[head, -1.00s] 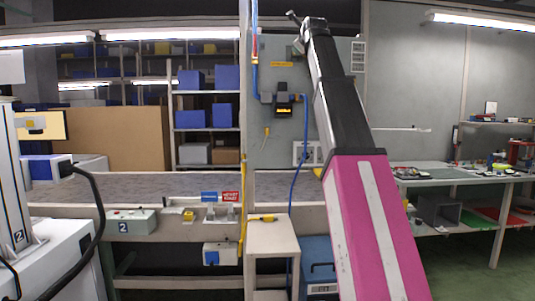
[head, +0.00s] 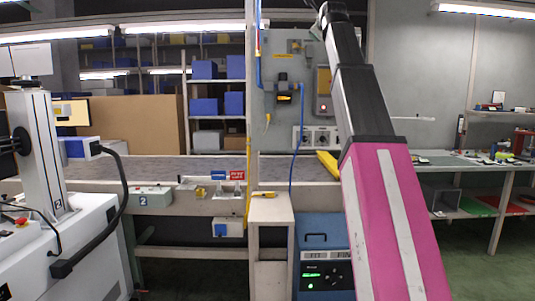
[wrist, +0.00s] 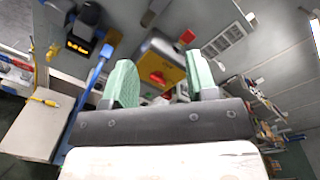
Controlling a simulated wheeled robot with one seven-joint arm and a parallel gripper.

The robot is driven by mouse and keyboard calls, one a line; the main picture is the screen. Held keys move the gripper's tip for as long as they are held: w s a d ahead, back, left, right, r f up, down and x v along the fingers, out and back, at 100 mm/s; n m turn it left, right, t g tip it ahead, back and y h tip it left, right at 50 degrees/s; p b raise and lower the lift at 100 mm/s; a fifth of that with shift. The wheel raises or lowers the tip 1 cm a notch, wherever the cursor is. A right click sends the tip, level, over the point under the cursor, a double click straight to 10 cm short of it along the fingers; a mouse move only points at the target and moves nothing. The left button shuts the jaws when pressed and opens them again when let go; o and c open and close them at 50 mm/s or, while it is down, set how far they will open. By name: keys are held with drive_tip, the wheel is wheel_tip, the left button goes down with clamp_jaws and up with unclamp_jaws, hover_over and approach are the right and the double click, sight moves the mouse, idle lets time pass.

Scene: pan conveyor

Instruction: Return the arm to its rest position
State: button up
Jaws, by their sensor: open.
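My arm (head: 388,205), magenta and black, rises from the bottom right of the head view up to the top edge. Its far end is cut off there, so my gripper is not clear in that view. In the wrist view my gripper (wrist: 161,82) shows two green-padded fingers, spread apart with nothing between them. Behind the fingers, apart from them as far as I can tell, is a yellow and grey box (wrist: 160,58) with a red button. The same box (head: 323,88) is on the wall panel in the head view.
A long conveyor bench (head: 170,168) crosses the head view. A narrow stand (head: 271,215) and a blue machine (head: 326,245) stand before it. A white machine with a column (head: 45,150) is at left. A workbench (head: 480,165) is at right. Green floor shows at lower right.

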drive_tip(key=w+f+n+g, duration=0.2)
drive_tip(key=f+n, duration=0.1)
drive_tip(key=f, duration=1)
drive_tip(key=w+f+n+g, duration=0.2)
drive_tip(key=f, duration=1.1)
drive_tip(key=w+f+n+g, duration=0.2)
drive_tip(key=w+f+n, duration=0.1)
drive_tip(key=f, duration=1)
drive_tip(key=s+f+n+g, duration=0.2)
drive_tip(key=s+f+n, duration=0.1)
drive_tip(key=f, duration=1.1)
drive_tip(key=s+f+n+g, duration=0.2)
drive_tip(key=s+f+n, duration=0.2)
drive_tip(key=f, duration=1)
drive_tip(key=s+f+n+g, duration=0.3)
drive_tip(key=s+f+n, duration=0.2)
drive_tip(key=s+f, duration=0.8)
drive_tip(key=s+f+n+g, duration=0.4)
drive_tip(key=s+f, duration=0.8)
drive_tip(key=f, duration=0.6)
drive_tip(key=shift+s+a+f+n+g+h, duration=0.2)
drive_tip(key=shift+s+a+n+g+h, duration=0.15)
drive_tip(key=shift+n, duration=0.65)
